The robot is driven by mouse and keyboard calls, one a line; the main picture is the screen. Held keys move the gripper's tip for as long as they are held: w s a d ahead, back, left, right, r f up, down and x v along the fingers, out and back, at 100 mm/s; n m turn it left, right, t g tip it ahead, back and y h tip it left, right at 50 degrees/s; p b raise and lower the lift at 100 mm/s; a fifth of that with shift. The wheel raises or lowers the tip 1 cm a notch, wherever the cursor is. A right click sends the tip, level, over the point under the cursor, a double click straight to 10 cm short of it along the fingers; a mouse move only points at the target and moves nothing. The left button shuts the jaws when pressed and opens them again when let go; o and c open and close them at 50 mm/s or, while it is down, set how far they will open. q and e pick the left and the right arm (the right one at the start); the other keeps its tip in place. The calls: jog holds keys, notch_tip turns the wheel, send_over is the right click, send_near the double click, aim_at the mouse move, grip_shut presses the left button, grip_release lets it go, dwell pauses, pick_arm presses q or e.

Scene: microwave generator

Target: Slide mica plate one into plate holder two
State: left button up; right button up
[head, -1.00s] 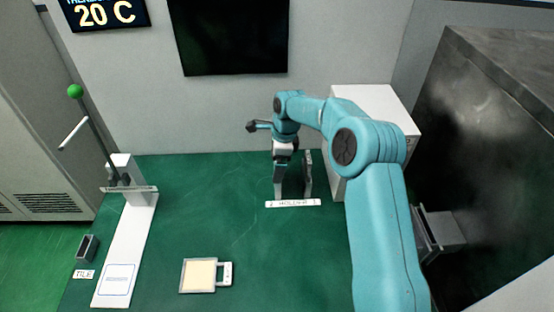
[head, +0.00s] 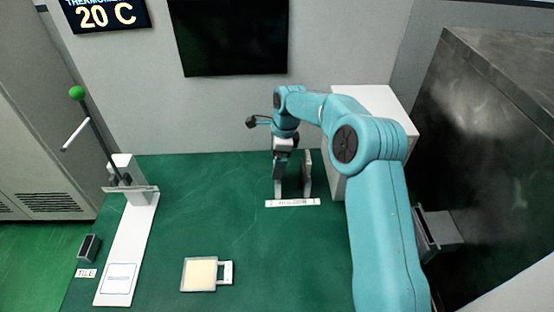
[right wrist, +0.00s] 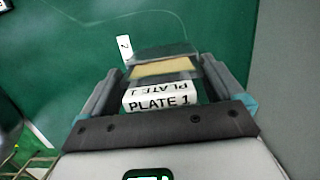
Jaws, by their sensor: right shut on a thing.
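My right gripper (right wrist: 165,95) is shut on the labelled handle of mica plate one (right wrist: 160,99). The plate's tan face shows just beyond the handle in the right wrist view. In the head view my right gripper (head: 282,160) is directly over the left, number 2 side of the holder strip (head: 292,203). Plate holder two (head: 278,184) shows as a grey upright below it. A small "2" tag (right wrist: 125,49) lies just beyond the plate in the right wrist view. I cannot tell how far the plate is inside the holder. My left gripper is not in view.
Another grey upright, holder one (head: 308,172), stands close to the right of my gripper. A white box (head: 372,100) stands behind it. A framed cream plate (head: 199,274) lies at the front. A white stand with a lever (head: 127,235) is at left. The green middle is clear.

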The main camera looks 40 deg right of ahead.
jog(key=shift+w+d+r+p, duration=0.15)
jog(key=shift+r+p, duration=0.15)
jog(key=shift+r, duration=0.25)
jog(key=shift+r+p, duration=0.45)
jog(key=shift+r, duration=0.2)
jog(key=shift+r+p, duration=0.45)
jog(key=shift+r, duration=0.15)
dwell(0.6)
jog(key=shift+f+b, duration=1.85)
jog(key=shift+f, duration=1.35)
